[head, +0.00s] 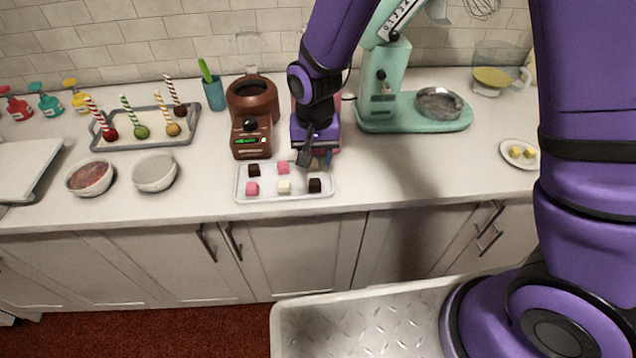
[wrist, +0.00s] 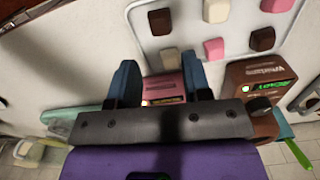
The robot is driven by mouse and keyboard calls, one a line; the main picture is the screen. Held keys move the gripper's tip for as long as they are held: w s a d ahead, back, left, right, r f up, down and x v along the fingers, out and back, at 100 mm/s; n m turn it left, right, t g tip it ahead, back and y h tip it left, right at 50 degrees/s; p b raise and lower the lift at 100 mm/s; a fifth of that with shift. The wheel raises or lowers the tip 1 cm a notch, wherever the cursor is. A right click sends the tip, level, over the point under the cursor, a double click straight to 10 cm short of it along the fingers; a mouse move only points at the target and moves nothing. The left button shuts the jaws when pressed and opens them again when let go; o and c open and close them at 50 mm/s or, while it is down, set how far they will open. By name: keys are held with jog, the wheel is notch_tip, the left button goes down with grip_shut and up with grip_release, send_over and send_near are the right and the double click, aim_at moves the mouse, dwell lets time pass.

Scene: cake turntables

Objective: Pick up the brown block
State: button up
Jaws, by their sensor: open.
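Two dark brown blocks lie on a white tray (head: 243,192) on the counter. One brown block (head: 315,185) is at the front right of the tray; it also shows in the wrist view (wrist: 160,20). The other brown block (head: 254,170) is at the back left; in the wrist view it is at the right (wrist: 262,38). My gripper (head: 315,160) is open above the tray's back right edge. In the wrist view the fingers (wrist: 160,82) have no block between them. The front right brown block is apart from them.
A brown machine (head: 253,115) and a pink machine (head: 333,141) stand behind. A mint mixer (head: 385,112) stands right. Bowls (head: 153,172) sit left.

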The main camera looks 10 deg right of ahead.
aim_at(315, 186)
jog(key=shift+a+f, duration=0.1)
jog(key=shift+f, duration=3.85)
jog(key=c, duration=0.7)
